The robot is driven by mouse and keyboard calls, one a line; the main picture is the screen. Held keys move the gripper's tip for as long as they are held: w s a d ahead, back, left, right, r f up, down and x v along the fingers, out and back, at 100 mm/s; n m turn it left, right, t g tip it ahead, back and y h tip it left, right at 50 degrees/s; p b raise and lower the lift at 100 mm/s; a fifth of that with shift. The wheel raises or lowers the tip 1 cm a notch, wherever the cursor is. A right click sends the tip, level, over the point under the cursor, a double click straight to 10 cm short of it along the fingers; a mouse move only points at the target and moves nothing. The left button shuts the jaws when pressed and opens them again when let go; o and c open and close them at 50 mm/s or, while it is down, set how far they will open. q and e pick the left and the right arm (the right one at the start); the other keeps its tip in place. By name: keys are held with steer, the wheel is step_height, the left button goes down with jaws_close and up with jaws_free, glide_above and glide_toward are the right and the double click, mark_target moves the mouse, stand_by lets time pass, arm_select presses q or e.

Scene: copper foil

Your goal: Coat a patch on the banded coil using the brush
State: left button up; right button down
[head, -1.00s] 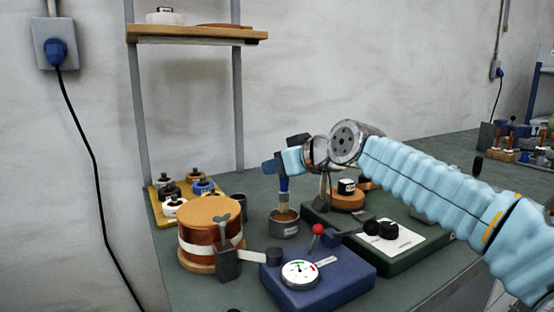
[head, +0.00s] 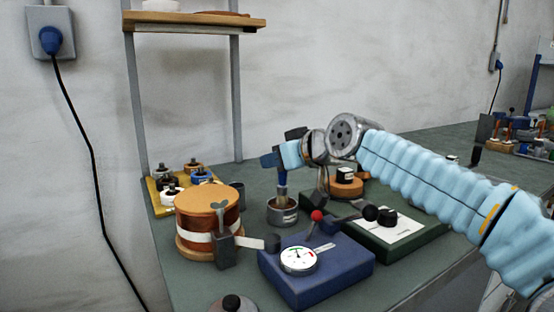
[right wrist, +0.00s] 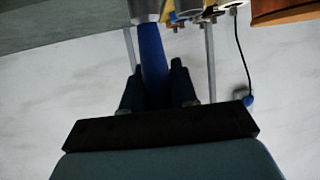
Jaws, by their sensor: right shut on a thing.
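The banded coil (head: 208,222) stands upright on a wooden base at the left of the bench in the head view, copper-coloured with a white band around it. My right gripper (head: 283,158) is shut on the blue handle of the brush (head: 282,180), to the right of the coil and apart from it. The brush points down, its lower end at the mouth of a grey metal tin (head: 282,217); how deep the bristles reach is hidden. In the right wrist view the brush handle (right wrist: 152,55) lies between the fingers (right wrist: 156,85). My left gripper is not in view.
A blue box with a dial gauge (head: 298,260) and a red-knobbed lever stands right of the coil. A green board (head: 415,238) with a white sheet lies further right. A yellow tray (head: 160,205) of spools sits behind the coil. A black-knobbed round thing (head: 232,303) shows at the bottom edge.

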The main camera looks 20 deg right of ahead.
steer(key=shift+f+b, duration=0.55)
steer(key=shift+f, duration=0.1)
stand_by(1.3)
step_height(320, 180, up, 7)
steer(key=p, duration=0.4)
stand_by(0.3)
steer(key=shift+r, duration=0.1)
stand_by(0.4)
